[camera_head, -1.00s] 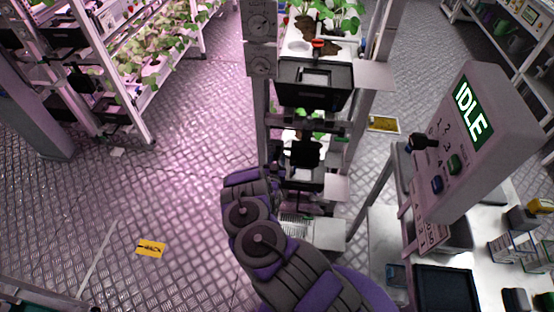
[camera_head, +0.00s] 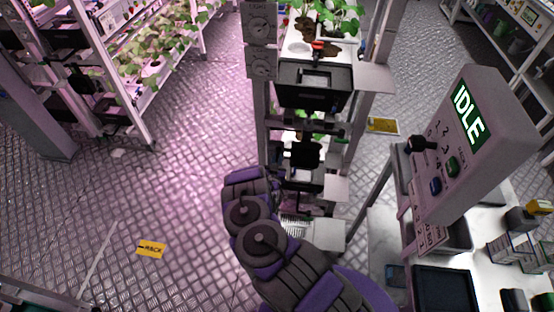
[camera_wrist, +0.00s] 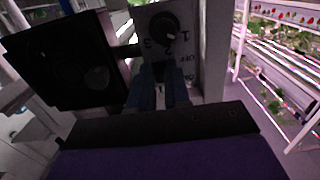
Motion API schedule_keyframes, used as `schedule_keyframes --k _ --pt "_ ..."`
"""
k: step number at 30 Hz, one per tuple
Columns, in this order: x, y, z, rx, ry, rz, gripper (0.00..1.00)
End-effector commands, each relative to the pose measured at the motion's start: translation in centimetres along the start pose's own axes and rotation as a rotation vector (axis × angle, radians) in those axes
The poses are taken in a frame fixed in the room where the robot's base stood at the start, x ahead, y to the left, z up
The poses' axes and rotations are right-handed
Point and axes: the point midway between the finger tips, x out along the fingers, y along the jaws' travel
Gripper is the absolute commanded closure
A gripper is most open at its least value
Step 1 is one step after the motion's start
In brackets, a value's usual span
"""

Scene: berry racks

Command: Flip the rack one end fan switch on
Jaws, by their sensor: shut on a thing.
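In the wrist view my gripper (camera_wrist: 160,84) has its dark blue fingertips against a pale control panel (camera_wrist: 204,45), beside the OFF/ON lettering, which appears upside down. The fingers are closed on the fan switch, whose lever they hide. A round black knob (camera_wrist: 163,25) with numbers 1 to 3 sits on the panel above the fingertips. A black square fan box (camera_wrist: 70,60) is left of the panel. In the head view rack one (camera_head: 262,120) stands ahead; my arm reaches its lower part and the gripper cannot be made out there.
An IDLE control box (camera_head: 490,140) and a white bench (camera_head: 480,270) stand close on the right. A plant rack (camera_head: 150,115) is at the left. A yellow floor label (camera_head: 151,250) lies on the open metal floor. Black trays (camera_head: 315,85) sit in rack one.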

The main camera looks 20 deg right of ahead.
Motion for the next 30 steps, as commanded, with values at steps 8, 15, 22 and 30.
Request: schedule_keyframes --k 8,15,22,30 --pt "-0.2 -0.1 -1.6 0.003 -0.165 0.0 1.0" --pt "-0.1 -0.1 -3.0 0.004 -0.38 -0.002 1.0" --pt "0.2 -0.1 -3.9 0.001 -0.587 -0.003 1.0" --pt "0.6 -0.1 -4.7 -0.001 -0.763 -0.003 1.0"
